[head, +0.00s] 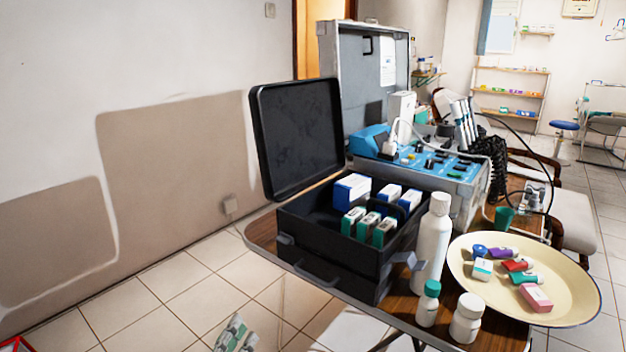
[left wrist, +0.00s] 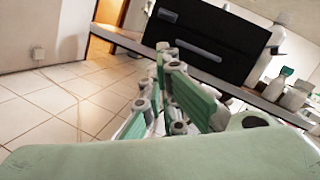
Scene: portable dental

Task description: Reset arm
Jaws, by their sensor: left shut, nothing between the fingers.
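My left gripper (head: 236,335) shows at the bottom of the head view, left of the table and apart from everything on it. It is green and grey. In the left wrist view its fingers (left wrist: 168,56) are close together with nothing between them, pointing toward the black case. My right gripper is in neither view. The black case (head: 325,267) stands open on the wooden table (head: 262,236), its lid tilted up, with several small boxes inside. The case's dark front also shows in the left wrist view (left wrist: 205,42).
A tall white bottle (head: 432,245) and two smaller bottles stand right of the case. A cream plate (head: 575,285) holds several small items. A blue dental unit (head: 430,165) stands behind. Tiled floor (head: 165,300) left of the table is free.

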